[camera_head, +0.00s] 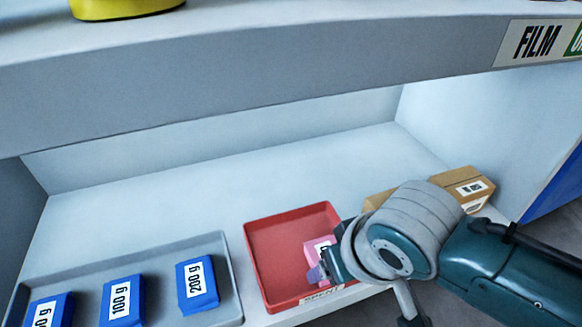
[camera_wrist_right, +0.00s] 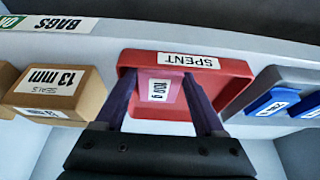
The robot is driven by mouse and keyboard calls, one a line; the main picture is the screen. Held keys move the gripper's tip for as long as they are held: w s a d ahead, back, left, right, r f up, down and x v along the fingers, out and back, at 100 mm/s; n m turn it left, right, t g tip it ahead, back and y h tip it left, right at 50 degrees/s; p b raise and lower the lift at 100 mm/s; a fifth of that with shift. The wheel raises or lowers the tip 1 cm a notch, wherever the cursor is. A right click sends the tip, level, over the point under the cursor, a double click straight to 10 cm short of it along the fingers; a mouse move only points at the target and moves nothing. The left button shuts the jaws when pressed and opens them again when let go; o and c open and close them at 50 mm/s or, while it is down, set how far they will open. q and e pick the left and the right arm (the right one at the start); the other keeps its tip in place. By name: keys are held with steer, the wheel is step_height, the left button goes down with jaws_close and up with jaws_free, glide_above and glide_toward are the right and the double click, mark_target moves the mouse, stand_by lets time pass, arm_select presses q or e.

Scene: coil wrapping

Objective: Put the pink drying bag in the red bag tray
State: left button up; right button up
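The pink drying bag (camera_head: 318,248), with a white 100 g label, is at the front right part of the red bag tray (camera_head: 275,235). It also shows in the right wrist view (camera_wrist_right: 158,90), where the tray (camera_wrist_right: 235,68) carries a SPENT label. I cannot tell whether the bag touches the tray floor. My left gripper is not in view.
A grey tray (camera_head: 238,290) with several blue weight-labelled packs (camera_head: 197,285) stands left of the red tray. Cardboard boxes (camera_head: 465,188) stand to the right, one marked 13 mm seals (camera_wrist_right: 55,95). An upper shelf (camera_head: 250,75) overhangs the bay. The shelf behind the trays is clear.

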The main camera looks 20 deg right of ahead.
steer(key=shift+o, duration=0.4)
steer(key=shift+r, duration=0.1)
steer(key=shift+r+p, duration=0.4)
steer(key=s+d+r+p, duration=0.1)
steer(key=s+r+p, duration=0.4)
steer(key=s+r, duration=0.3)
steer(key=s+d+r+n+p, duration=0.1)
steer(key=s+r+p, duration=0.4)
steer(key=r, duration=0.8)
steer(key=s+d, duration=0.1)
steer(key=s, duration=0.1)
steer(key=shift+s+d+r+n+g, duration=0.15)
steer(key=shift+s+r+n+g, duration=0.15)
steer(key=shift+s+r+g, duration=0.1)
